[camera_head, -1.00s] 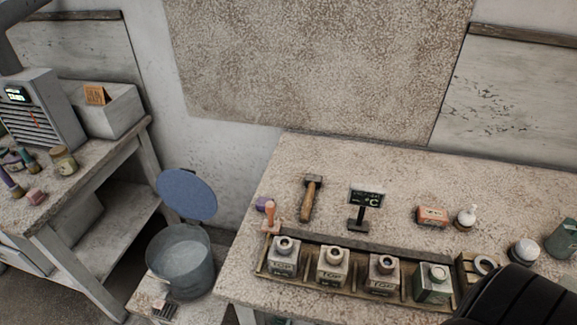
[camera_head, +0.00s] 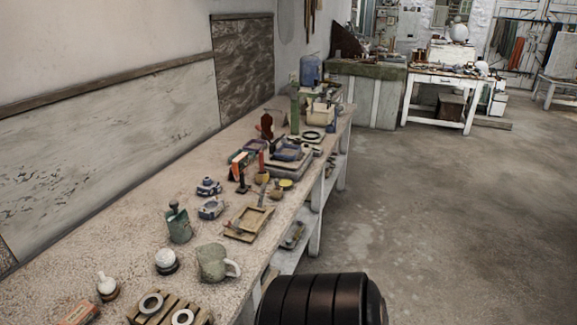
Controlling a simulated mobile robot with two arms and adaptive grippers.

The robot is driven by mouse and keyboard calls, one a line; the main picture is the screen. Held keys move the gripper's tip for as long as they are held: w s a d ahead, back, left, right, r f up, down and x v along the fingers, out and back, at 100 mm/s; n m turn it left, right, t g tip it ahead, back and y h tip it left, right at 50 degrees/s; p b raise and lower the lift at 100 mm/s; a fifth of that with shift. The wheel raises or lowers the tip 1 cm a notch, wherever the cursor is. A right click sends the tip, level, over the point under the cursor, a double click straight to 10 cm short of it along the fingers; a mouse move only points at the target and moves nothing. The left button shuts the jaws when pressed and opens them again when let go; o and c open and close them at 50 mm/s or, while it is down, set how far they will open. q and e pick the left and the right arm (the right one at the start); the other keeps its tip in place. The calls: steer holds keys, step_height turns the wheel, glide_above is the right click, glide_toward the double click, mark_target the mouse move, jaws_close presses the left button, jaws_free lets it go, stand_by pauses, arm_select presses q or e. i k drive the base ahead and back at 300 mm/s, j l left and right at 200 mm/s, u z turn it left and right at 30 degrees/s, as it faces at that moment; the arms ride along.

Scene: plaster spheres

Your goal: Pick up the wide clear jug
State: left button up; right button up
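A squat grey-green jug (camera_head: 212,262) with a wide mouth and a handle on its right side stands upright near the front edge of the long bench. It looks dull, and I cannot tell whether it is clear. No other wide jug can be made out. Neither gripper is in view. Only a black ribbed part of my own body shows at the bottom, to the right of the jug.
A green lidded bottle (camera_head: 178,224) and a white ball on a dark base (camera_head: 166,261) stand left of the jug. A wooden tray (camera_head: 249,222) lies behind it. A wooden rack with rings (camera_head: 168,310) is in front. Open floor (camera_head: 440,220) lies to the right.

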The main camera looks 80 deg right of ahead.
mark_target(213, 261)
steer(key=z, duration=1.85)
steer(key=u, duration=3.05)
steer(key=z, duration=3.05)
